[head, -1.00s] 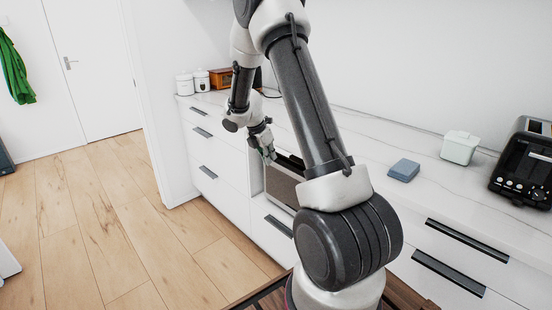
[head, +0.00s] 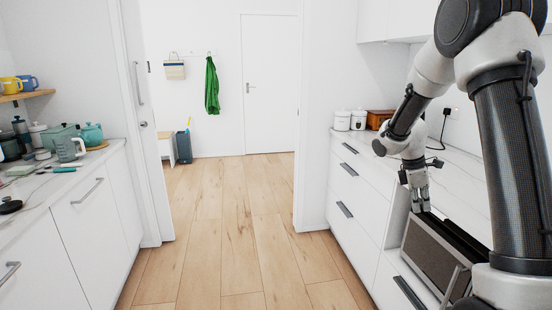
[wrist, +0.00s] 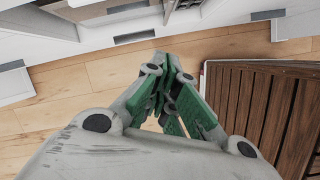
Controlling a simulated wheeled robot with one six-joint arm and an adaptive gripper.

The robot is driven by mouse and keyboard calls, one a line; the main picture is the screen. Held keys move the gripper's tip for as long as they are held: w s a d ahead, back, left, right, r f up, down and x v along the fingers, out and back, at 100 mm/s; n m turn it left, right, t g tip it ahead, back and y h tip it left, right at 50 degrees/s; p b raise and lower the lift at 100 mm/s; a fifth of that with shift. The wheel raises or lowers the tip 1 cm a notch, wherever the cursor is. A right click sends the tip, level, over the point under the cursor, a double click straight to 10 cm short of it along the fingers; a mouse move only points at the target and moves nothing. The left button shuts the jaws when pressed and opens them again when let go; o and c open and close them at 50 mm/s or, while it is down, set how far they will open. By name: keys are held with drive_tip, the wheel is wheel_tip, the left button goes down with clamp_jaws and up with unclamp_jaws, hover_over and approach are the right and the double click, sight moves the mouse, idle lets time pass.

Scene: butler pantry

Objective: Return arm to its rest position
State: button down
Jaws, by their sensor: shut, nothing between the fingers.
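My arm reaches across the right side of the head view and bends down at its far end. My gripper (head: 421,203) hangs pointing down in front of the right-hand counter, near the upper edge of an appliance with a grey front panel (head: 433,262). In the wrist view my gripper (wrist: 163,62) shows green-sided fingers drawn together, with nothing between them. I cannot tell in the head view whether the fingertips touch the appliance.
Two white canisters (head: 350,120) and a wooden box (head: 380,119) stand on the right counter. The left counter holds a teal teapot (head: 92,134) and a jug (head: 69,149). The wooden floor (head: 222,225) between is clear towards the white door (head: 268,85). A slatted brown surface (wrist: 262,105) lies right in the wrist view.

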drive_tip(key=s+a+r+m+t+y, duration=0.1)
drive_tip(key=s+a+r+m, duration=0.2)
drive_tip(key=s, duration=0.6)
drive_tip(key=s+a+r+m+t+y, duration=0.1)
drive_tip(key=s+a+r+m+t, duration=0.1)
drive_tip(key=s+a+r+m, duration=0.2)
drive_tip(key=s+a+r+m+t+y, duration=0.1)
drive_tip(key=s+r+m, duration=0.6)
drive_tip(key=s, duration=0.9)
wheel_tip(320, 180, up, 3)
drive_tip(key=shift+a+t+y, duration=0.4)
drive_tip(key=shift+a+y, duration=0.1)
drive_tip(key=shift+a, duration=0.7)
drive_tip(key=shift+s, duration=0.1)
